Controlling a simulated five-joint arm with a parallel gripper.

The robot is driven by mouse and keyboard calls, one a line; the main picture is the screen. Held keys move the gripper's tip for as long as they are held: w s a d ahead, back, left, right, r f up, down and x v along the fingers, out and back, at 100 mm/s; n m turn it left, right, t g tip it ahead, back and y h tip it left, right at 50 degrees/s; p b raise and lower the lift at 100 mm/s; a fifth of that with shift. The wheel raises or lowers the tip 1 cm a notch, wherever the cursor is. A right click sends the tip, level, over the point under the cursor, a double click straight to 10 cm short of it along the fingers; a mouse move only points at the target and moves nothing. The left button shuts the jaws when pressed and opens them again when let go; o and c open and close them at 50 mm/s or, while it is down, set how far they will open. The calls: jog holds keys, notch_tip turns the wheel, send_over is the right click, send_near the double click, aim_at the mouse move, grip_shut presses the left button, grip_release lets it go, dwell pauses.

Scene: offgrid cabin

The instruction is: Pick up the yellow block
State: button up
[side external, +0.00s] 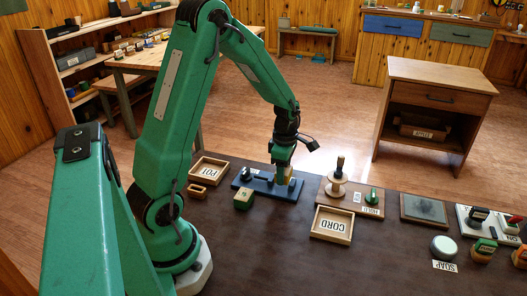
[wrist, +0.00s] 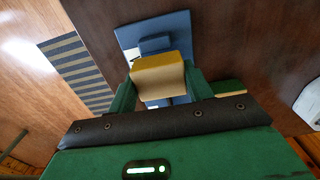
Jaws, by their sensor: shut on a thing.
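The yellow block (wrist: 158,61) sits between the two green fingers of my gripper (wrist: 160,86) in the wrist view, with a yellow upper face and a paler tan face. My gripper is shut on it. In the side external view the block (side external: 283,178) shows partly under my gripper (side external: 284,172), over the blue board (side external: 262,186). The blue board also shows behind the block in the wrist view (wrist: 128,36). I cannot tell whether the block touches the board.
A green block (side external: 243,199) lies just left of the board's front. The dark table front is clear.

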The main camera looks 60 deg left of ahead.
jog(key=s+d+r, duration=0.1)
jog(key=d+r, duration=0.7)
jog(key=d, duration=0.3)
jog(key=shift+s+d+r, duration=0.2)
jog(key=shift+s+d, duration=0.1)
jog(key=shift+s, duration=0.1)
jog(key=shift+d, duration=0.1)
jog(key=s+d+m, duration=0.4)
jog(key=s+d, duration=0.4)
jog(key=d, duration=0.1)
send_over(282, 216)
jog(key=shift+m, duration=0.3)
notch_tip(282, 216, down, 8)
jog(key=shift+r, duration=0.1)
jog(key=shift+f, duration=2.05)
jog(key=shift+f, duration=0.15)
